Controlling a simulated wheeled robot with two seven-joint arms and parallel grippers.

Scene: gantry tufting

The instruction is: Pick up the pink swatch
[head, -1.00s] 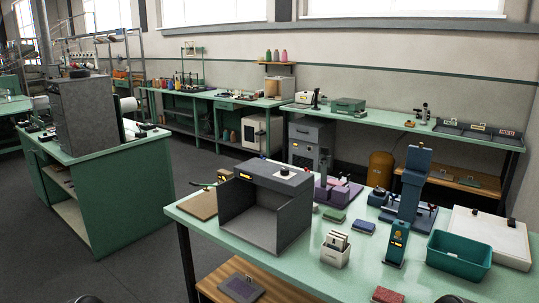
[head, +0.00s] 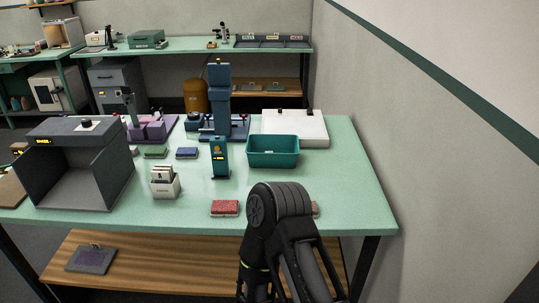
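A red-pink swatch (head: 225,208) lies flat near the front edge of the green table. A second reddish or pinkish piece (head: 316,209) shows only as a sliver, hidden behind my arm, so its exact colour and shape are unclear. A green swatch (head: 155,152) and a blue swatch (head: 187,153) lie farther back. A black arm of mine rises at the front of the table, just right of the red-pink swatch. Neither gripper's fingers show.
A grey open-fronted booth (head: 72,138) stands at left, beside a white card holder (head: 165,187). A teal bin (head: 272,151), a blue upright device (head: 220,157) and a white flat case (head: 294,131) stand right of centre. A wall bounds the right side. The front right corner is clear.

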